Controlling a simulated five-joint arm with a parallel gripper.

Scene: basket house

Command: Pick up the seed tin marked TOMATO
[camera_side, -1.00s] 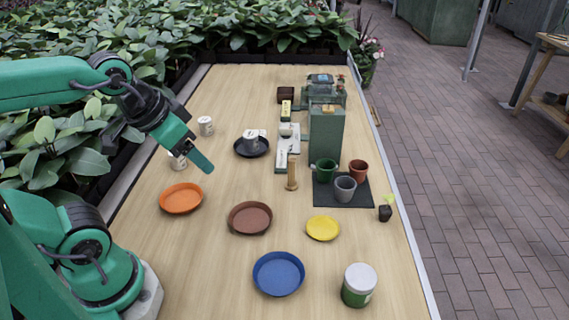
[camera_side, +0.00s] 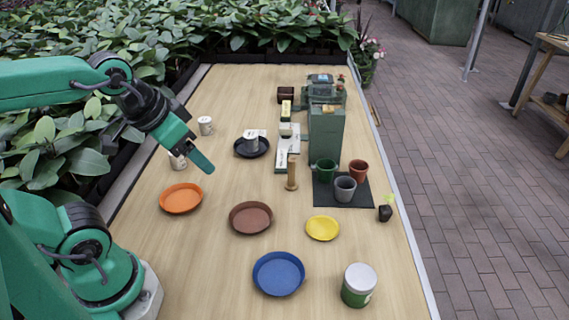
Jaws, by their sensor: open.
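Several small pale tins stand on the wooden table; their lettering is too small to read, so I cannot tell which says TOMATO. One tin (camera_side: 206,126) stands at the back left. Another tin (camera_side: 178,163) stands at the left edge, just behind and left of my gripper, which partly hides it. A third tin (camera_side: 251,145) stands in a black saucer (camera_side: 238,153). My gripper (camera_side: 209,168) is open and empty, pointing down to the right above the table, between the left-edge tin and the black saucer.
Orange (camera_side: 181,199), brown (camera_side: 250,218), blue (camera_side: 278,274) and yellow (camera_side: 323,228) saucers lie in front. A wooden peg (camera_side: 292,176), a tall green box (camera_side: 326,137) and pots on a dark mat (camera_side: 354,198) stand to the right. A white-lidded jar (camera_side: 359,287) stands front right.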

